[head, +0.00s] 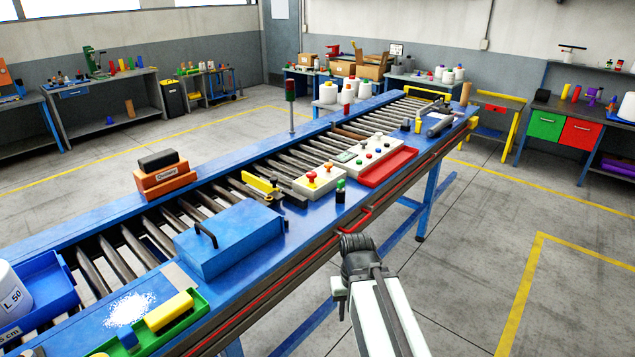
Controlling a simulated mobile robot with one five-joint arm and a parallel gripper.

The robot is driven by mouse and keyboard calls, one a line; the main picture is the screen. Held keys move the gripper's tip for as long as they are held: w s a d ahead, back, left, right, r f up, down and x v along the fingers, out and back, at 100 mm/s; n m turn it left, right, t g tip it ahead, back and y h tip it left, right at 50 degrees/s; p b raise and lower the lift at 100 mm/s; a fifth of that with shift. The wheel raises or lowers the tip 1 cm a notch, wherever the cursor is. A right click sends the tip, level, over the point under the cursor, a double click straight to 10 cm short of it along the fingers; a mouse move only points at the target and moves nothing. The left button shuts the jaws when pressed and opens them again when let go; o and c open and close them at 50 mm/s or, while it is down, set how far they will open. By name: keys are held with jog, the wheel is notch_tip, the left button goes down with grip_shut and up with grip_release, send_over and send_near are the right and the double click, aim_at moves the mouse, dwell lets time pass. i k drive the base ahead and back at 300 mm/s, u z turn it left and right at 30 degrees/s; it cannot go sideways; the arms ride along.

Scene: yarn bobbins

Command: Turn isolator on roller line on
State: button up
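A blue roller line (130,201) runs from the lower left to the back right. No part on it is clearly marked as the isolator. A yellow lever-like piece (262,186) on a dark base sits left of the small box. My gripper (357,243) is at the dark end of my arm, in front of the line's near edge and apart from these controls. Its fingers cannot be made out, and nothing held shows.
A blue box with a handle (230,240), a red tray (388,167) and a small dark green-topped bottle (340,191) stand on the line. A green tray (185,328) holds a yellow block. A signal post (291,105) rises at the far edge.

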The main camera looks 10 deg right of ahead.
aim_at(311, 175)
jog(key=z, duration=0.1)
jog(key=k, duration=0.15)
jog(key=u, duration=3.65)
jog(key=k, duration=1.55)
jog(key=z, duration=1.55)
jog(key=i, duration=1.1)
jog(key=u, duration=0.05)
